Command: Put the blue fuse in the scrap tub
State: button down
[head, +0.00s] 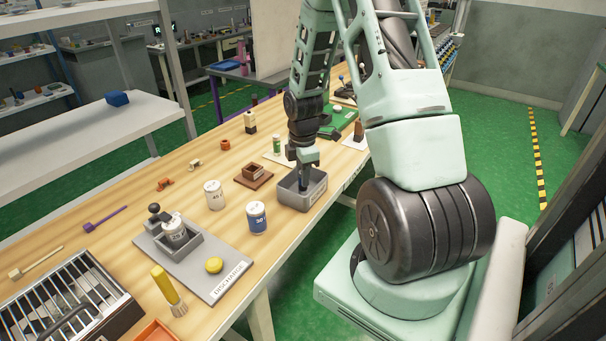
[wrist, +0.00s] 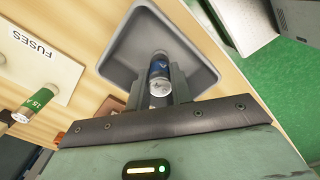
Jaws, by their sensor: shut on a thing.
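The blue fuse (wrist: 159,69), with silver end caps, is between the two fingers of my gripper (wrist: 161,84) in the wrist view. The fingers are shut on it. The grey scrap tub (wrist: 203,64) lies around and beneath the fuse in that view. In the head view my gripper (head: 304,184) points down into the grey tub (head: 314,196) near the table's front edge. The fuse is hidden there by the fingers and the tub wall. I cannot tell whether the fuse touches the tub floor.
A brown box (head: 254,173) on a base sits left of the tub. A blue-labelled jar (head: 257,217), a white jar (head: 214,195) and the grey DISCHARGE board (head: 224,282) are nearer the camera.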

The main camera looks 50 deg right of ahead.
jog(key=shift+f, duration=0.15)
jog(key=c, duration=1.2)
grip_release()
jog(key=shift+c, duration=0.2)
